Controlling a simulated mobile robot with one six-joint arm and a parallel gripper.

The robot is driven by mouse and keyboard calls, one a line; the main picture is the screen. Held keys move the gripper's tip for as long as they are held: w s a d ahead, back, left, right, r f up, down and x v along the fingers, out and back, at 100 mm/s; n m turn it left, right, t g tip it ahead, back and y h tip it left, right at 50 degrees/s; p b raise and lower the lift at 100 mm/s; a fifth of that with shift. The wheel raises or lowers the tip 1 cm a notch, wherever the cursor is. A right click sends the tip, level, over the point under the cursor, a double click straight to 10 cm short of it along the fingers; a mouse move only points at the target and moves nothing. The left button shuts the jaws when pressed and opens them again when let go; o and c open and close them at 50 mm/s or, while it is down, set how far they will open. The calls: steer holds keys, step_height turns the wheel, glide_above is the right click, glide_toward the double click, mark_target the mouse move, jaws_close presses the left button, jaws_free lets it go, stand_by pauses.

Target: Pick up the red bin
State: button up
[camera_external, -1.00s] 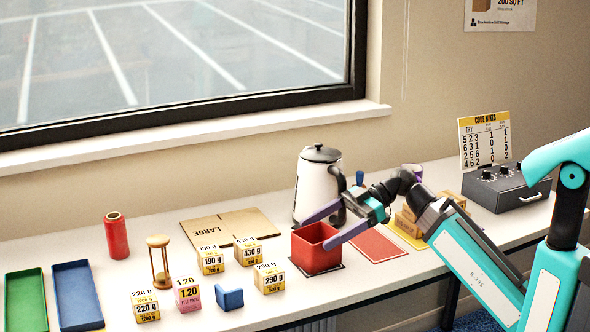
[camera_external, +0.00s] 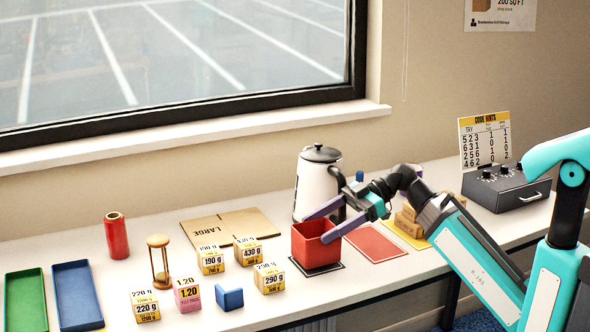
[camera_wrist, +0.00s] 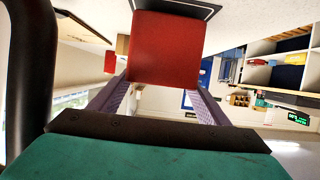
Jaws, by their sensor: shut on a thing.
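The red bin (camera_external: 316,247) is an open-topped square box standing upright on a black-edged mat (camera_external: 330,268) on the white table. My gripper (camera_external: 334,222) reaches it from the right, with one purple finger at its far side and one at its near side. The fingers are shut on the bin near its rim. In the wrist view the red bin (camera_wrist: 166,50) fills the upper middle between the two purple fingers (camera_wrist: 165,92). Whether its base is clear of the mat is hard to tell.
A white kettle (camera_external: 318,185) stands close behind the bin. A red mat (camera_external: 375,243) lies to its right. Several labelled boxes, such as the 290 g one (camera_external: 269,280), stand to its left. A flat cardboard sheet (camera_external: 228,226) lies behind them. The table's front edge is near.

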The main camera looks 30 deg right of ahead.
step_height(320, 180, up, 9)
steer(key=p, duration=0.2)
stand_by(0.7)
